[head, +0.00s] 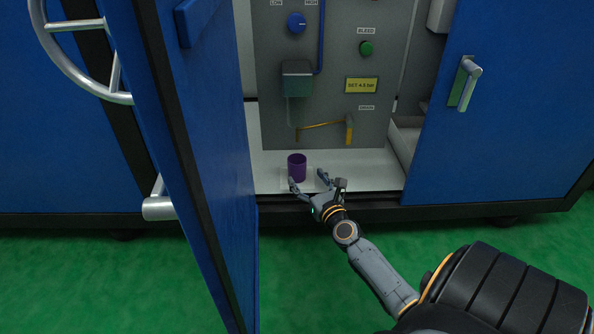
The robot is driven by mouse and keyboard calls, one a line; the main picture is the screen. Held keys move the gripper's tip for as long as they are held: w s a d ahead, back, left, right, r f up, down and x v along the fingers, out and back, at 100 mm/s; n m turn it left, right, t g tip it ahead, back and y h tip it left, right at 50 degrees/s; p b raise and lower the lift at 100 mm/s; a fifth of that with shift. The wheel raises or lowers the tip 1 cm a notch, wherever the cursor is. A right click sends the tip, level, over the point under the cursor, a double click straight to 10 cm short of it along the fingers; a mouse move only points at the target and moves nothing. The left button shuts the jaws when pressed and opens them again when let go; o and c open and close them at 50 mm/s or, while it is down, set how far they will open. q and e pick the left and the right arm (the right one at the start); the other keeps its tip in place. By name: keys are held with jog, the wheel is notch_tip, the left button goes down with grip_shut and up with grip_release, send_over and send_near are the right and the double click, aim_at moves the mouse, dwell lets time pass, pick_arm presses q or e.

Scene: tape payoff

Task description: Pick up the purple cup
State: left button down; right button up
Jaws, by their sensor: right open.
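The purple cup (297,168) stands upright on the light cabinet floor, near its front edge. Its rim and most of its side are visible. My right gripper (307,180) comes in from the lower right, just in front of the cup and to its right. Its two fingers are spread apart and hold nothing. The left fingertip is close to the cup's lower front; I cannot tell whether it touches. My left gripper does not show.
An open blue door (190,130) stands on the left, and another blue door (510,100) with a metal handle is on the right. A grey panel (330,110) with knobs and a yellow lever rises behind the cup. The cabinet floor (365,172) is clear to the right.

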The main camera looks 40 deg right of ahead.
aim_at(301, 172)
jog(key=shift+b+x, duration=0.6)
jog(key=shift+x, duration=2.85)
jog(key=shift+a+f, duration=0.1)
jog(key=shift+f, duration=0.1)
jog(key=shift+c, duration=0.3)
jog(key=c, duration=1.2)
